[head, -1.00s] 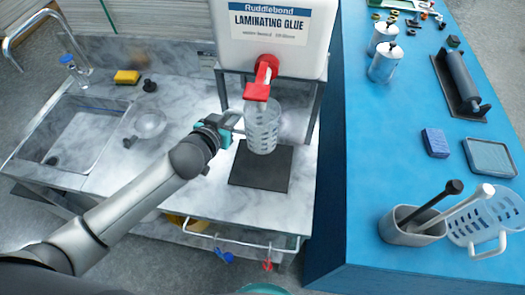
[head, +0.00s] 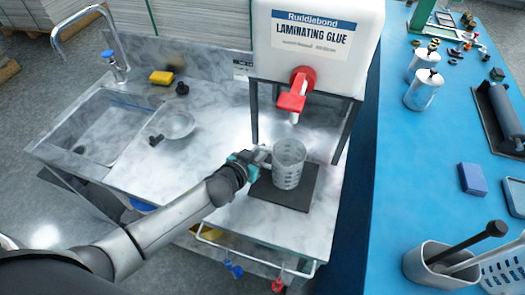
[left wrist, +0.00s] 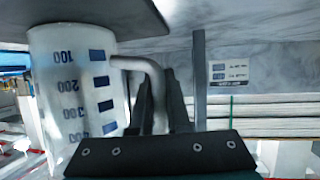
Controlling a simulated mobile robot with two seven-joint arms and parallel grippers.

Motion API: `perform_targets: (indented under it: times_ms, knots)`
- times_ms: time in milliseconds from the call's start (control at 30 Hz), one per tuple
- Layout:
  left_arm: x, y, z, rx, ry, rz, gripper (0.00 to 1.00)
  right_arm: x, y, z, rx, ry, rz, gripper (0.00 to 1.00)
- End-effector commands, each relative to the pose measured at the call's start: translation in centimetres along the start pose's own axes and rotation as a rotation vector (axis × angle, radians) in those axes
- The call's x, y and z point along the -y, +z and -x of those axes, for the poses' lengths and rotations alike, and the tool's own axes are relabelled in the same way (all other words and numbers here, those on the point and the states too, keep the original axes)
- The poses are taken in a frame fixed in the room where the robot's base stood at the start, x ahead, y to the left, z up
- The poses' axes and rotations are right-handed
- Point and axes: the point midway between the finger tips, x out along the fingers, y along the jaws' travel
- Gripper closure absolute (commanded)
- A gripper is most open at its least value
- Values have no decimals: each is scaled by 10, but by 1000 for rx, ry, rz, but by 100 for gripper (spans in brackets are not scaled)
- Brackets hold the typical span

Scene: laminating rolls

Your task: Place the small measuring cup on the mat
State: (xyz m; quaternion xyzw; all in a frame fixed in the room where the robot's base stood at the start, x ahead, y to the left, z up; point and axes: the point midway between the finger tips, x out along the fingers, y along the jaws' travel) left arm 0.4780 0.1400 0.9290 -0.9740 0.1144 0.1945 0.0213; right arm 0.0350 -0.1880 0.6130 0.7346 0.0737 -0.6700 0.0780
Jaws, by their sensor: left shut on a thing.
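The small measuring cup (head: 289,165) is translucent, with dark graduation marks, and stands upright over the middle of the dark square mat (head: 309,192). My left gripper (head: 262,158) is shut on its handle from the left. In the left wrist view the cup (left wrist: 75,85) appears upside down, its numbers inverted, with the gripper fingers (left wrist: 160,105) around the grey handle. The cup's base is at or very close to the mat's surface (left wrist: 100,12); I cannot tell whether it touches. The cup looks empty. My right gripper is not in view.
The glue tank (head: 325,40) stands behind the mat, its red tap (head: 297,92) above the cup and its legs on both sides. A clear bowl (head: 177,125), yellow sponge (head: 161,77) and sink (head: 98,125) are left. The blue table (head: 420,150) stands right with a utensil holder (head: 425,268).

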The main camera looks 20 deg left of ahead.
Motion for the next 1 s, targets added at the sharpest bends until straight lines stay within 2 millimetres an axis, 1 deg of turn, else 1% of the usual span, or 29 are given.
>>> perform_targets:
  times_ms: [133,267,300,533,767,867,1000]
  knots:
    - [0,-1,0,-1,0,0,100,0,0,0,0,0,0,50]
    - [0,3,-2,-1,0,1,100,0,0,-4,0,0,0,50]
    - [0,2,-1,0,0,-1,81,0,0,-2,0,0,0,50]
    - [0,2,-1,0,0,-1,55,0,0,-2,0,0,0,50]
    - [0,2,-1,0,0,-1,55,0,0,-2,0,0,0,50]
    - [0,-1,0,-1,0,-1,55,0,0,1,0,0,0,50]
    - [0,0,13,2,0,0,55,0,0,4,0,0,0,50]
